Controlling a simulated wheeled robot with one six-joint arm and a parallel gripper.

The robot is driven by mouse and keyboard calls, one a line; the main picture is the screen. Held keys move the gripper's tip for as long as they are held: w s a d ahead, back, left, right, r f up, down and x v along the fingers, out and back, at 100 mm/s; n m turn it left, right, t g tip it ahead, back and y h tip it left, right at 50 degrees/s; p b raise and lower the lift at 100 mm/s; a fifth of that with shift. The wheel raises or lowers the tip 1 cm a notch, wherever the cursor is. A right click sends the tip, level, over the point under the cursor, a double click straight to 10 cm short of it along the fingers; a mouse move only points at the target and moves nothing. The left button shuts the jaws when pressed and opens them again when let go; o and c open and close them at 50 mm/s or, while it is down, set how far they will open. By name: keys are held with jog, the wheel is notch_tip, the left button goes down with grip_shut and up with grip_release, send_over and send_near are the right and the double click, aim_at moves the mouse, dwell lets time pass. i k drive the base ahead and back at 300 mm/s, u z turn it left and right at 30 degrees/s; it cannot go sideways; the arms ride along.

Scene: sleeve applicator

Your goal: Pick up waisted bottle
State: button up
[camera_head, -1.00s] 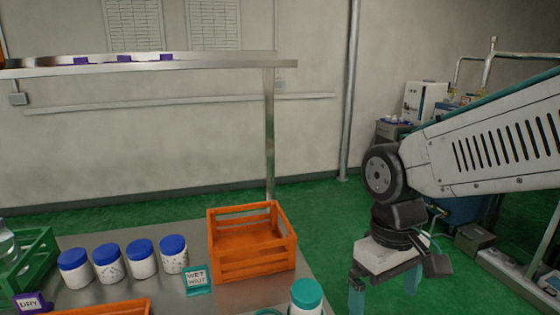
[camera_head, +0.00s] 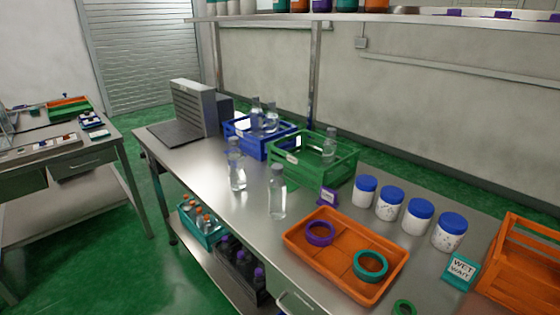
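Two clear bottles stand upright on the steel table: one (camera_head: 236,172) near the blue crate, and another (camera_head: 277,197) closer to me, beside the green crate. The one near the blue crate seems to narrow at its middle, but it is too small to be sure which bottle is the waisted one. Another clear bottle (camera_head: 329,146) stands in the green crate (camera_head: 318,173). More clear bottles (camera_head: 270,118) stand in the blue crate (camera_head: 245,142). My gripper is not in view.
An orange tray (camera_head: 310,265) holds a purple ring (camera_head: 320,233) and a teal ring (camera_head: 370,265). Several blue-lidded jars (camera_head: 388,205) stand behind it, with an orange crate (camera_head: 520,270) at right. A shelf overhangs the back. Bare table surrounds the two standing bottles.

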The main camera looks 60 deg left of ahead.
aim_at(236, 156)
jog(key=u, duration=3.15)
jog(key=i, duration=0.8)
jog(key=u, duration=0.65)
jog(key=i, duration=1.25)
jog(key=z, duration=1.2)
jog(key=i, duration=0.35)
jog(key=z, duration=0.45)
